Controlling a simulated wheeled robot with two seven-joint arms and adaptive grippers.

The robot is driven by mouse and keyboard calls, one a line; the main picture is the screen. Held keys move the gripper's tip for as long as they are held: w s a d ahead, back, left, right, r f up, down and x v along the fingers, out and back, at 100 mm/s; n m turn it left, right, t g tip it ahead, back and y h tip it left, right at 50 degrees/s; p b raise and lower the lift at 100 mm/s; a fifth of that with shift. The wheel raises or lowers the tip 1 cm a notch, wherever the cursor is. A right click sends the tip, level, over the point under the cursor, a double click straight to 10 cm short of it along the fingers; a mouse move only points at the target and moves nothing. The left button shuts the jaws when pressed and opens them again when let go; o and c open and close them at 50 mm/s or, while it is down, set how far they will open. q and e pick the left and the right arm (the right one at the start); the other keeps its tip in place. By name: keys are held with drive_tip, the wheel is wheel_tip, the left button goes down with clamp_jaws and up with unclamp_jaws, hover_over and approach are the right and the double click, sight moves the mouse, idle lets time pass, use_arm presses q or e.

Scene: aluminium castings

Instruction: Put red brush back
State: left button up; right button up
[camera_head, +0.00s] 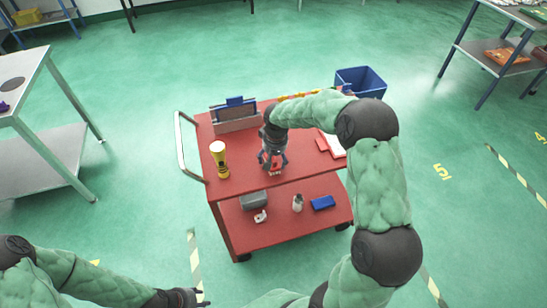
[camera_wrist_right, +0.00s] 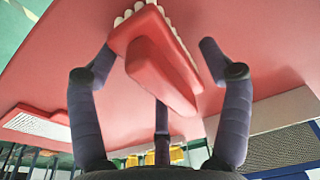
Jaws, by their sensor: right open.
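The red brush (camera_wrist_right: 160,75), with a red handle and pale bristles, lies on the red cart's top (camera_head: 300,175). In the head view it is mostly hidden under my right gripper (camera_head: 272,166).
A white-and-red item (camera_head: 331,145) lies at the right. A blue bin (camera_head: 361,81) stands behind.

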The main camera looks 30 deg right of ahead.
wheel_tip(320, 180, up, 12)
drive_tip(key=s+p, duration=0.1)
drive_tip(key=p, duration=0.2)
drive_tip(key=shift+s+a+f+p, duration=0.2)
drive_tip(key=shift+s+p, duration=0.1)
drive_tip(key=shift+s, duration=0.1)
